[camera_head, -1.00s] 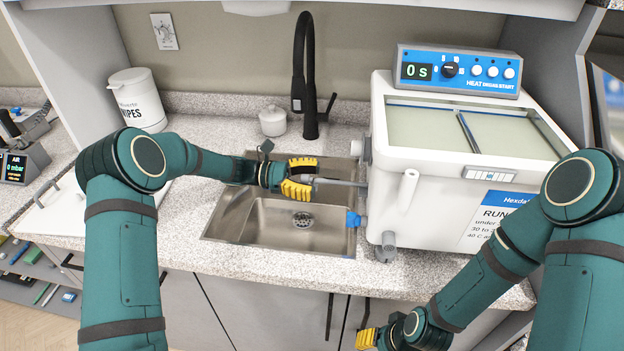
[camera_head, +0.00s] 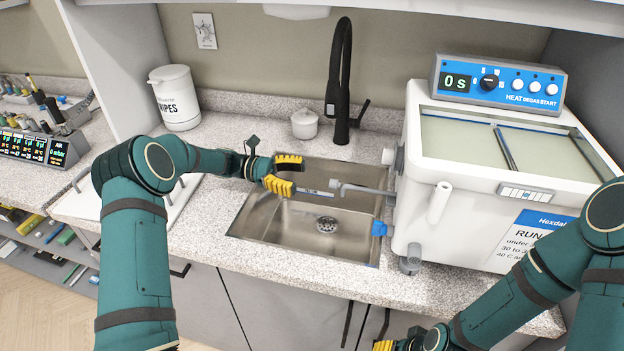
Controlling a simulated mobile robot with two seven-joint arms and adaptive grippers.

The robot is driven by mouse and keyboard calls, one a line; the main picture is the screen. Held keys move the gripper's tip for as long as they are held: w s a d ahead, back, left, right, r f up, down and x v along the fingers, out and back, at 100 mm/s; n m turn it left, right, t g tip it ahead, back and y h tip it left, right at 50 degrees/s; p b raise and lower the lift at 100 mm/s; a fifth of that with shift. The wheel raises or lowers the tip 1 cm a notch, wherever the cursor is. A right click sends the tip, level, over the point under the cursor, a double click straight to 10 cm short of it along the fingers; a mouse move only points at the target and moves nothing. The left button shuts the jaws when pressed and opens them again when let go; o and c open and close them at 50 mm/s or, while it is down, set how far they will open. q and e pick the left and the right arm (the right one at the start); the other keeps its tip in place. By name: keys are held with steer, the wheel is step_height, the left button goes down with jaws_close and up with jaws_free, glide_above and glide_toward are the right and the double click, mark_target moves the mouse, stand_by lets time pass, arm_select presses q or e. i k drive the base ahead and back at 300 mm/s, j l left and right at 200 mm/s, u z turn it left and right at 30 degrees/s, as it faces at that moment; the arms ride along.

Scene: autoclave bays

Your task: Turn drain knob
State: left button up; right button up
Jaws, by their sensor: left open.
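The white bath unit (camera_head: 426,172) stands at the right of the sink. A grey drain pipe (camera_head: 365,190) runs from its left side out over the basin, with a bent tip. I cannot tell for certain which is the drain knob. My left gripper (camera_head: 291,174) is open and empty above the sink, left of the pipe tip and apart from it. My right gripper (camera_head: 383,346) is mostly cut off at the bottom edge, in front of the counter.
The steel sink (camera_head: 290,235) lies below my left gripper. A black tap (camera_head: 342,80) stands behind it. A small lidded white pot (camera_head: 304,125) and a wipes tub (camera_head: 176,100) stand on the speckled counter. A blue heat control box (camera_head: 500,84) tops the bath unit.

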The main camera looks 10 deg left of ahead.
mark_target(380, 229)
steer(key=k, duration=1)
